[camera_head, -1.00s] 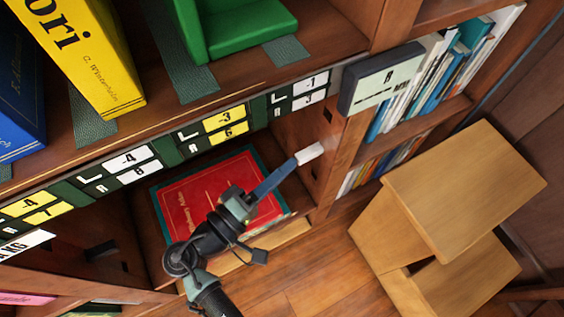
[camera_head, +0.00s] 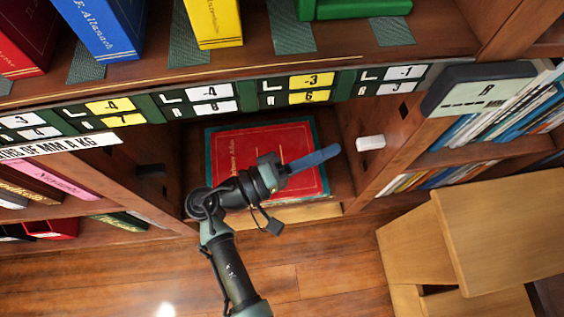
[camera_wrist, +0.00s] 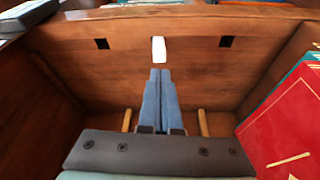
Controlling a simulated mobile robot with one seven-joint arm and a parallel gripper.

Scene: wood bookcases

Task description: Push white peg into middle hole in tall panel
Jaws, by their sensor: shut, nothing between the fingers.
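The white peg (camera_head: 371,142) sticks out from the wooden upright panel (camera_head: 385,165) in the head view. The middle hole itself is hidden by the peg. My gripper (camera_head: 335,150) is shut and empty, its blue fingers pointing at the panel. In the wrist view the gripper (camera_wrist: 159,73) is just below the peg, and in the head view a small gap separates them.
A red book (camera_head: 270,150) lies on the compartment floor under my arm. A label rail (camera_head: 210,98) runs along the shelf edge above. A grey box with a display (camera_head: 478,90) is at the panel's front edge. A wooden step stool (camera_head: 490,230) stands at right.

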